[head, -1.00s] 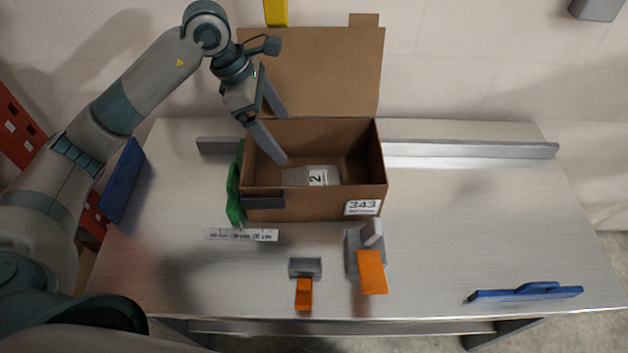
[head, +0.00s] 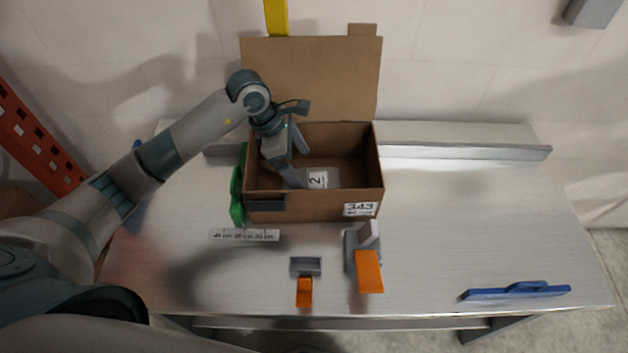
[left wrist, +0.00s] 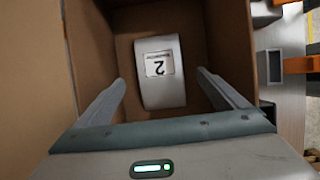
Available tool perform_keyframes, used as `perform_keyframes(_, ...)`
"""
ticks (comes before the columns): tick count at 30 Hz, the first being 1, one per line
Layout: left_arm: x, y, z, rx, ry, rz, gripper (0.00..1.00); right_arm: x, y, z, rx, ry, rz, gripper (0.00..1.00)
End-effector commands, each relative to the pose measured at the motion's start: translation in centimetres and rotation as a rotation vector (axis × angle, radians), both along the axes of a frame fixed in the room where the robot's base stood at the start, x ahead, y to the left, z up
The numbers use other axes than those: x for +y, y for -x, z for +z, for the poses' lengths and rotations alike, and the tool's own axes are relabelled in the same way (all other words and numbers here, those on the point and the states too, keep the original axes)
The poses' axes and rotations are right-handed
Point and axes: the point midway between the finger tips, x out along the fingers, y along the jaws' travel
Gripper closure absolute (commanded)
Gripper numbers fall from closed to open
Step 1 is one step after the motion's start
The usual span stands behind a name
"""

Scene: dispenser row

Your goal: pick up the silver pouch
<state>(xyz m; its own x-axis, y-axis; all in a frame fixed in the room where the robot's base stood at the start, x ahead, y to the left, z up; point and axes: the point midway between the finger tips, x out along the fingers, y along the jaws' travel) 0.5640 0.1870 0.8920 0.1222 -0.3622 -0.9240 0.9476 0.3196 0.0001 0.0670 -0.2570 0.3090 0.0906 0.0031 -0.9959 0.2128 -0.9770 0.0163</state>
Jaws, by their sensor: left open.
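The silver pouch (head: 332,179) lies on the floor of an open cardboard box (head: 346,204), near its front wall, with a white label marked 2. In the left wrist view the pouch (left wrist: 162,88) lies beyond and between my two fingers. My left gripper (head: 304,168) is open and reaches down into the left part of the box, with its fingers spread. In the left wrist view the fingers (left wrist: 160,85) stand apart with nothing held between them. In the head view the near finger hides the pouch's left end. My right gripper is out of view.
The box's lid flap (head: 312,75) stands up at the back. A green piece (head: 238,190) stands against its left side. Orange-and-grey dispensers (head: 368,270) (head: 304,290) and a blue-handled tool (head: 515,291) are in front. The table's right side is mostly clear.

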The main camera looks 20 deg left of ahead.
Motion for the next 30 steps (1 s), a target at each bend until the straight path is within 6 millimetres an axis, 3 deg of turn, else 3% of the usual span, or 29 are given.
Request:
perform_keyframes(11,-0.1,0.0,-0.2,0.001,0.001,0.001,0.08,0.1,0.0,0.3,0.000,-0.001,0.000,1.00)
perform_keyframes(24,-1.3,-0.4,-4.5,0.003,0.001,0.001,0.08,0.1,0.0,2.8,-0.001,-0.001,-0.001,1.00)
perform_keyframes(30,-1.5,-0.5,-5.0,0.000,0.000,0.000,0.08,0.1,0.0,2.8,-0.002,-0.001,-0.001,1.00)
